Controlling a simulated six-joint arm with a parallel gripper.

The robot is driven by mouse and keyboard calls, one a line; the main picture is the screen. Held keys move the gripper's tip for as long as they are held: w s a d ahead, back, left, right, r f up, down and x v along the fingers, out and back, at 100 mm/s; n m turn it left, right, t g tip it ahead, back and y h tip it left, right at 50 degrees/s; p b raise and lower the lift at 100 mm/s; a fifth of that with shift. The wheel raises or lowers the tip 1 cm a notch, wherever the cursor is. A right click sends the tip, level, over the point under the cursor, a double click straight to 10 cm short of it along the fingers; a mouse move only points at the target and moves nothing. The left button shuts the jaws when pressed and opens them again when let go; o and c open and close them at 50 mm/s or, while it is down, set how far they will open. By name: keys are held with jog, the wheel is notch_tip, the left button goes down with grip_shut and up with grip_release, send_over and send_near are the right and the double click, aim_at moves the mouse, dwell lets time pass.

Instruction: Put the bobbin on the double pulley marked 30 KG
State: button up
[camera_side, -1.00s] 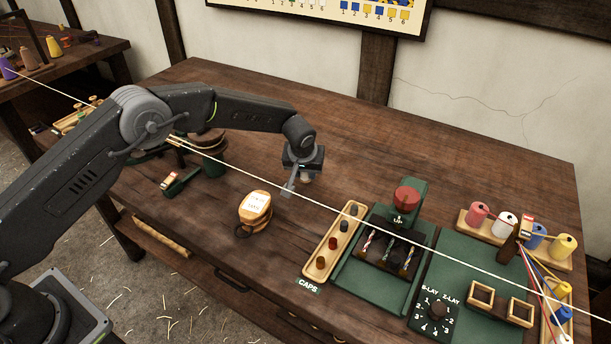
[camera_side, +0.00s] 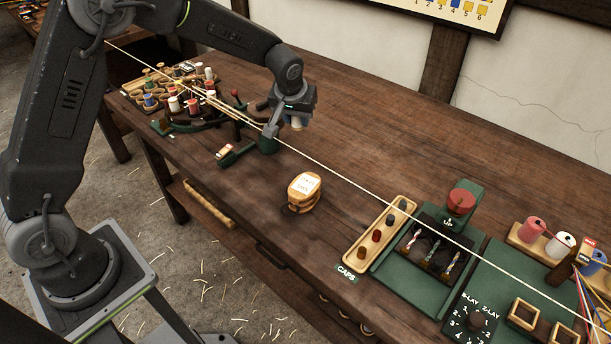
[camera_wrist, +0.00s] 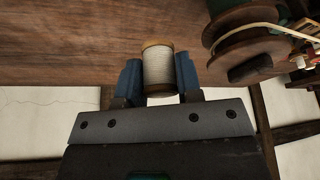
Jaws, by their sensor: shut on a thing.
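In the side view the bobbin (camera_side: 297,124) shows only as a small part below the gripper, above the table. A wooden pulley block (camera_side: 304,188) with a pale label lies on the bare table, below and slightly right of my gripper. The label's lettering is too small to read surely, so I cannot confirm 30 KG. The bobbin is apart from this block.
A green stand (camera_side: 268,145) is close beside my gripper; a large wooden reel (camera_wrist: 245,50) shows in the wrist view. A taut rope (camera_side: 345,177) crosses the table diagonally. The caps tray (camera_side: 380,235) and green machine (camera_side: 425,250) stand at right.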

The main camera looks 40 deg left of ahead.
jog(key=s+a+r+n, duration=0.1)
jog(key=s+a+r, duration=0.15)
jog(key=s, duration=0.65)
send_over(308, 178)
jog(key=s+d, duration=0.1)
jog(key=shift+n+y, duration=0.3)
notch_tip(308, 178, down, 7)
jog(key=shift+r, duration=0.1)
jog(key=shift+f, duration=2)
jog(key=o, duration=0.9)
jog(key=shift+f, duration=0.15)
jog(key=v, duration=1.2)
jog(key=shift+r, duration=0.3)
